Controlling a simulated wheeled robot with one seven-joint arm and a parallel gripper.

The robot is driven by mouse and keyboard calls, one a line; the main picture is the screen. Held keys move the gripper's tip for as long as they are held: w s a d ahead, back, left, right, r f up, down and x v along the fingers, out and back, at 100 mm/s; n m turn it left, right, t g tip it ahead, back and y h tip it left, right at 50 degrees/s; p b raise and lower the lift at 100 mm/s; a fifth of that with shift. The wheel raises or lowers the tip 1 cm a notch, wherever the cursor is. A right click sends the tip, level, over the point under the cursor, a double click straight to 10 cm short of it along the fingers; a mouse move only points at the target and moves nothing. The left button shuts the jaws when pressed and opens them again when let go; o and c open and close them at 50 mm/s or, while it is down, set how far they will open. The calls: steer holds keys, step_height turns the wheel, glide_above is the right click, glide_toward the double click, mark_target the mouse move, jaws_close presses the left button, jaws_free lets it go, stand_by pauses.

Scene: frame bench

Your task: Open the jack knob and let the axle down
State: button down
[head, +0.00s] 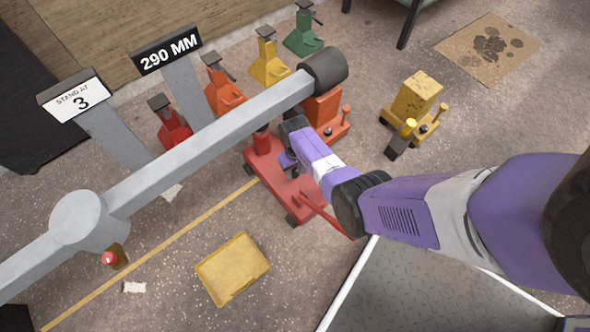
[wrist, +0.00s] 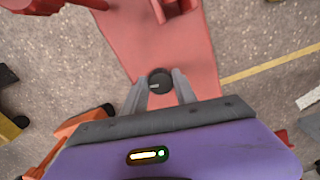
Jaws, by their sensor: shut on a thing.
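The red jack (head: 290,192) stands on the floor under the long grey axle (head: 210,135). Its post (head: 262,141) rises to the axle's underside; I cannot tell whether they touch. My gripper (head: 288,162) reaches down over the jack's body. In the wrist view the dark round jack knob (wrist: 160,82) sits between the two grey fingers of my gripper (wrist: 159,90), which is shut on it. The knob has a small pale mark. In the head view the knob is hidden by my gripper. The jack's red body (wrist: 165,40) also shows in the wrist view.
Red (head: 172,125), orange (head: 222,92), yellow (head: 270,65) and green (head: 303,38) stands line up behind the axle. Signs read "STAND AT 3" (head: 76,98) and "290 MM" (head: 166,50). A yellow jack-like unit (head: 412,105) stands right; a yellow tray (head: 232,268) lies in front.

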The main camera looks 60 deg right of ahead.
mark_target(295, 173)
stand_by(0.5)
steer(key=c, duration=1)
jaws_free()
step_height(295, 173, up, 8)
steer(key=p, duration=0.5)
steer(key=shift+f, duration=0.1)
